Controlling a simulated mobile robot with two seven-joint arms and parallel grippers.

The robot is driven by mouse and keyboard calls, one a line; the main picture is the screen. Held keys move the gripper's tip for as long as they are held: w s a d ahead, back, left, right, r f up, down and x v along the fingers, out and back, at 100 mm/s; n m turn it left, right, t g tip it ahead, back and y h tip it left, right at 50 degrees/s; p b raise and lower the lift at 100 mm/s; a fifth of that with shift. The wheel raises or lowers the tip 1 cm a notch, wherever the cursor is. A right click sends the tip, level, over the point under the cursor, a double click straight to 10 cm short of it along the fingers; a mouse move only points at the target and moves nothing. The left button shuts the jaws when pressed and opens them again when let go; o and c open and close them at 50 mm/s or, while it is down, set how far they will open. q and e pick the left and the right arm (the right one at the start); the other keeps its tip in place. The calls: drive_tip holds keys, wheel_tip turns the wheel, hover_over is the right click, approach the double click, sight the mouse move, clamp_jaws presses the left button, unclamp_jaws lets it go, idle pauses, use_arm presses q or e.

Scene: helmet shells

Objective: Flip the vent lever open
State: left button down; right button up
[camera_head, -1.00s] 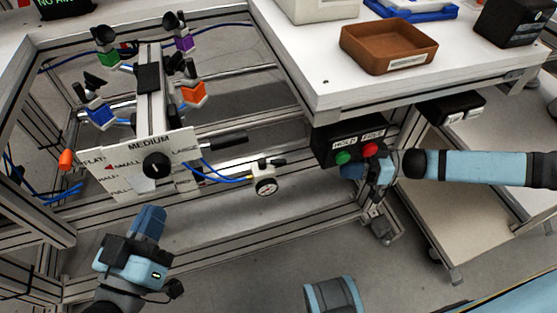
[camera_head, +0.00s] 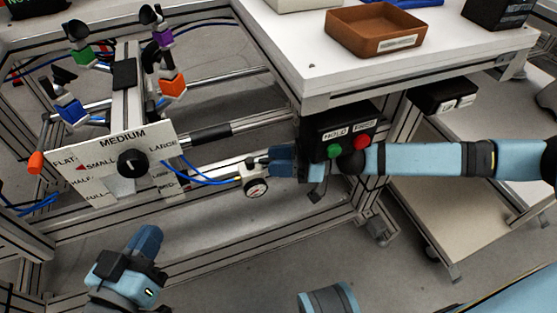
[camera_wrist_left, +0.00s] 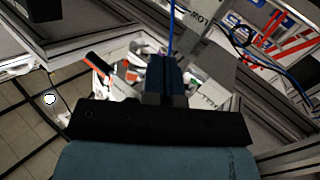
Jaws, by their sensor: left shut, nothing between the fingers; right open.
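A small white valve block with a round pressure gauge (camera_head: 256,188) sits on the frame rail, with blue tubes running to it from the left. The vent lever (camera_head: 262,159), small and dark on top of this block, is partly hidden by my right gripper. My right gripper (camera_head: 272,161) reaches in from the right, with its fingertips right at the lever. It is open; whether the lever is between its fingers I cannot tell. My left gripper (camera_head: 150,238) is shut and empty, low in front of the selector panel, far from the valve. Its fingers also show in the left wrist view (camera_wrist_left: 165,75).
The white selector panel (camera_head: 85,165) with a black knob (camera_head: 132,162) stands left of the valve. A button box with green and red buttons (camera_head: 335,152) hangs under the table edge, close to my right arm. A brown tray (camera_head: 375,30) is on the white table.

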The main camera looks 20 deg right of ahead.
drive_tip(key=shift+c, duration=0.3)
clamp_jaws()
use_arm(q)
wheel_tip(320, 180, up, 8)
drive_tip(key=t+p, duration=0.3)
drive_tip(key=p, duration=0.2)
drive_tip(key=shift+a+n, duration=0.35)
drive_tip(key=shift+n, duration=0.05)
use_arm(e)
drive_tip(key=n+g, duration=0.1)
drive_tip(key=w+n+g, duration=0.1)
drive_tip(key=g, duration=0.1)
drive_tip(key=shift+w+d+y, duration=0.1)
drive_tip(key=shift+d+y, duration=0.05)
drive_tip(key=shift+y, duration=0.15)
use_arm(q)
drive_tip(key=shift+s, duration=0.1)
use_arm(e)
drive_tip(key=shift+o, duration=0.3)
unclamp_jaws()
